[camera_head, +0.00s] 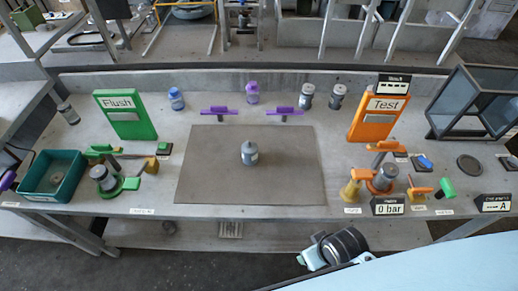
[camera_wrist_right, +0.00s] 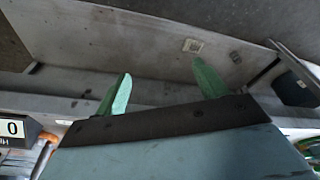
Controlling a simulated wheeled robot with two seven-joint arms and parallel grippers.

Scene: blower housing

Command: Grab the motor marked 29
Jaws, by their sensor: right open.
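Two grey motor-like cylinders stand at the back of the bench in the head view, one on the left (camera_head: 307,95) and one on the right (camera_head: 338,96). Another grey motor-like body (camera_head: 249,153) stands upright on the central mat (camera_head: 300,180). Similar bodies sit in the green fixture (camera_head: 103,178) and the orange fixture (camera_head: 384,179). No number 29 is readable on any of them. My right gripper (camera_wrist_right: 160,68) is open and empty in the right wrist view, its green fingers apart over a bare grey surface. My left gripper is not in view.
A green Flush panel (camera_head: 126,116) and an orange Test panel (camera_head: 376,117) stand on the bench. Two purple fixtures (camera_head: 220,112) lie behind the mat. A green bin (camera_head: 53,176) is at left. A dark-framed box (camera_head: 476,103) stands at right. The mat is otherwise clear.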

